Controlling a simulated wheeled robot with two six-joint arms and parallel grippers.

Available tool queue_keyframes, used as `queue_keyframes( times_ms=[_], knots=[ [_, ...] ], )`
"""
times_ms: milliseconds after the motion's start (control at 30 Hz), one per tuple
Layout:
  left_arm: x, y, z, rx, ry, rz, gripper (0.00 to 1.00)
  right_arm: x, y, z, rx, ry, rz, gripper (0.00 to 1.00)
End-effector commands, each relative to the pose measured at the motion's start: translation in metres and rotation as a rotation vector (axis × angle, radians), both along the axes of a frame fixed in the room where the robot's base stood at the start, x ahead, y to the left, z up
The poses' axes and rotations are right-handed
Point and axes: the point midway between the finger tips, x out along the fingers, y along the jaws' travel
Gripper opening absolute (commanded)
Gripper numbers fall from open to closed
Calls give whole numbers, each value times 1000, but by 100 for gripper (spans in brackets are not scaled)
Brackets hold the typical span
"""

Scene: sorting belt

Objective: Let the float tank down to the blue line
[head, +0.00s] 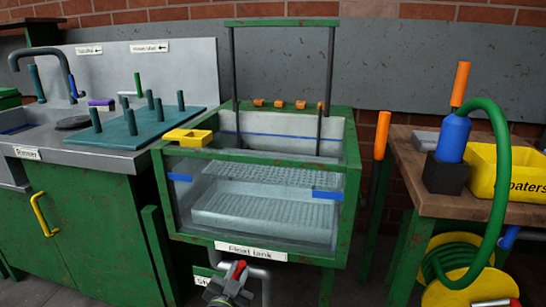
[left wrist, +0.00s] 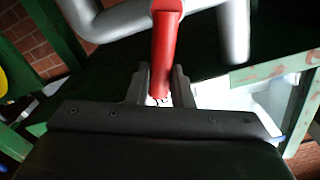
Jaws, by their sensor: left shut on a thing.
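The float tank (head: 347,195) is a green-framed, clear-fronted tank in the middle of the head view. A blue line (head: 270,135) runs along its inner back wall, and blue marks (head: 180,177) show at the front left and front right. Clear water and pale perforated trays show inside; I cannot tell the exact water level. My left gripper (head: 232,283) is low in front of the tank, below its label. In the left wrist view its fingers are shut on a red handle (left wrist: 166,45) by the grey pipe (left wrist: 235,30). My right gripper is not in view.
A yellow box (head: 188,137) sits on the tank's left rim. A sink counter (head: 70,152) with a pegged teal board (head: 135,128) stands left. At right, a wooden table (head: 418,178) holds a blue bottle (head: 453,138), green hose (head: 505,180) and yellow bin (head: 490,170).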

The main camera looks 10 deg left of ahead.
Motion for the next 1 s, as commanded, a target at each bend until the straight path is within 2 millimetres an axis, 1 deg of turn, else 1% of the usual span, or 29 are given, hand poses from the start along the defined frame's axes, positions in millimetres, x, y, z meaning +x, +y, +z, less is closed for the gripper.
queue_keyframes(
  times_ms=[33,367,600,700,1000],
  knots=[
    [-2,1,-6,0,13,1,0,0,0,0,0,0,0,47],
    [-2,2,-5,-12,14,2,0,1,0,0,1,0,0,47],
    [-1,14,-1,-201,19,3,0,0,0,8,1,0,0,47],
    [-1,16,-1,-251,18,3,0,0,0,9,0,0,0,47],
    [-1,17,-1,-272,19,3,0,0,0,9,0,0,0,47]
  ],
)
